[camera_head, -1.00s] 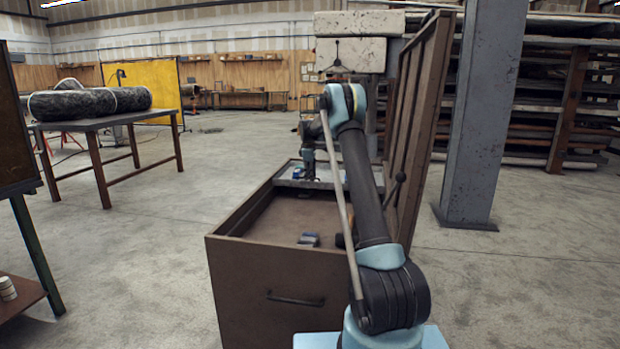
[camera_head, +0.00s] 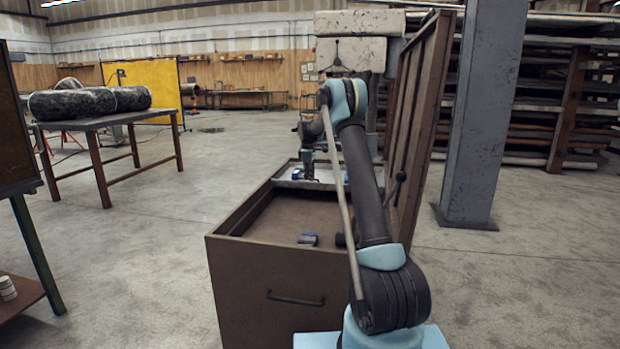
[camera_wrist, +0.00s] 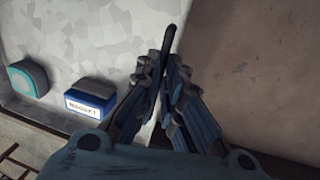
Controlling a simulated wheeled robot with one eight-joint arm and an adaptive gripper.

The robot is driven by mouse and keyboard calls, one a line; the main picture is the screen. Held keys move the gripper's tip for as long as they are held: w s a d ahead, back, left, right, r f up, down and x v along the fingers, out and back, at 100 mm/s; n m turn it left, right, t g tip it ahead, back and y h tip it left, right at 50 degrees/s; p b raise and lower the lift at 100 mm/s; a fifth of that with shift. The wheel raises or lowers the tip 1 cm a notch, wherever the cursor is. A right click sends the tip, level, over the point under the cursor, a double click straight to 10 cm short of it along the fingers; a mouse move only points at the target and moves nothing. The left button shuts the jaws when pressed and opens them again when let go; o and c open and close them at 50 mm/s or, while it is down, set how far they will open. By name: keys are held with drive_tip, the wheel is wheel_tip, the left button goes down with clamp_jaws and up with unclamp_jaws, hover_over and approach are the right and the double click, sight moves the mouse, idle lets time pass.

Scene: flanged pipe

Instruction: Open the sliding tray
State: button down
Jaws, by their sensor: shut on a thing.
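The sliding tray (camera_head: 327,175) is a shallow grey metal tray across the far end of an open brown chest (camera_head: 240,262). It holds small blue items. In the wrist view the tray's pale floor (camera_wrist: 105,35) fills the left side, with a blue labelled box (camera_wrist: 90,97) and a teal-fronted item (camera_wrist: 28,78) on it. My gripper (camera_wrist: 166,58) has its fingers closed together on a thin dark piece at the tray's edge. In the head view my gripper (camera_head: 308,176) is small and partly merges with the tray, so the grip is unclear there.
The chest's lid (camera_head: 420,125) stands open on the right. A grey column (camera_head: 483,120) stands right of the lid. Open concrete floor lies left.

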drive_tip(key=s+a, duration=0.3)
drive_tip(key=s, duration=0.9)
drive_tip(key=s+a, duration=0.3)
drive_tip(key=s, duration=0.9)
drive_tip(key=s+a, duration=0.3)
drive_tip(key=s, duration=0.9)
drive_tip(key=shift+s+a, duration=0.25)
drive_tip(key=shift+a, duration=0.1)
drive_tip(key=c, duration=1.7)
unclamp_jaws()
drive_tip(key=r, duration=0.4)
drive_tip(key=s+r, duration=0.1)
drive_tip(key=r, duration=0.2)
drive_tip(key=s+r, duration=0.1)
drive_tip(key=r, duration=0.3)
drive_tip(key=shift+s+a+r, duration=0.1)
drive_tip(key=shift+a+r, duration=0.2)
drive_tip(key=shift+r, duration=0.05)
